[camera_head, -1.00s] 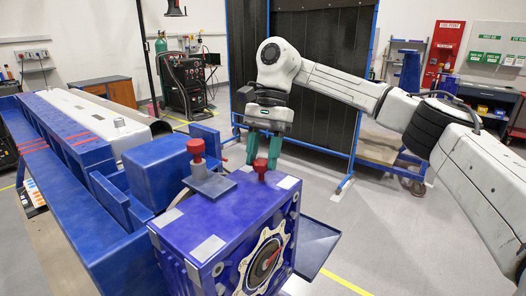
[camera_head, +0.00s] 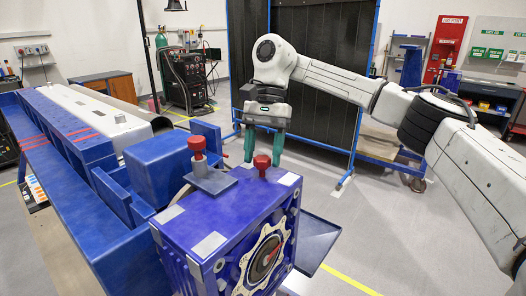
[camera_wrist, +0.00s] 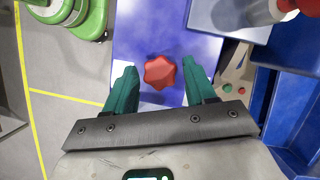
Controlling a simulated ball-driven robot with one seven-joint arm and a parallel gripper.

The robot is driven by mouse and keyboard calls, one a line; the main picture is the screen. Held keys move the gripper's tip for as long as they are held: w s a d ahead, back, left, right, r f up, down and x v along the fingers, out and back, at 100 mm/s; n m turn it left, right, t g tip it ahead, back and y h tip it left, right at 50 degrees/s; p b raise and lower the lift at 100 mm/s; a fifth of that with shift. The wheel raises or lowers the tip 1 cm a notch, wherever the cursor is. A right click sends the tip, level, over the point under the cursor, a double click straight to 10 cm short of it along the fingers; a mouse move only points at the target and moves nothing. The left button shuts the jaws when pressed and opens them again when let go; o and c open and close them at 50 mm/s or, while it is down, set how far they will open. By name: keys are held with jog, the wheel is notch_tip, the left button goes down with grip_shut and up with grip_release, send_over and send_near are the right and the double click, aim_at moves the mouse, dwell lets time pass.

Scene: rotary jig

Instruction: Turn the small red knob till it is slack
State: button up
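The small red knob (camera_head: 262,166) stands on top of the blue box-shaped jig (camera_head: 215,212), near its back edge. In the wrist view the knob (camera_wrist: 159,72) shows a lobed outline. My gripper (camera_head: 263,158) points down over it with its green fingers apart. In the wrist view the knob lies between the fingertips of my gripper (camera_wrist: 159,70), with a gap visible on each side. The gripper is open and holds nothing. I cannot tell exactly how far the fingertips reach down beside the knob.
A taller red-topped post (camera_head: 197,150) on a grey plate stands just left of the knob. A toothed dial (camera_head: 264,262) is on the jig's front face. A long blue bench structure (camera_head: 75,200) fills the left. Open floor lies to the right.

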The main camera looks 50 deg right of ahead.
jog(key=shift+o, duration=0.8)
jog(key=v, duration=1)
jog(key=shift+d+r, duration=0.2)
jog(key=shift+r, duration=0.15)
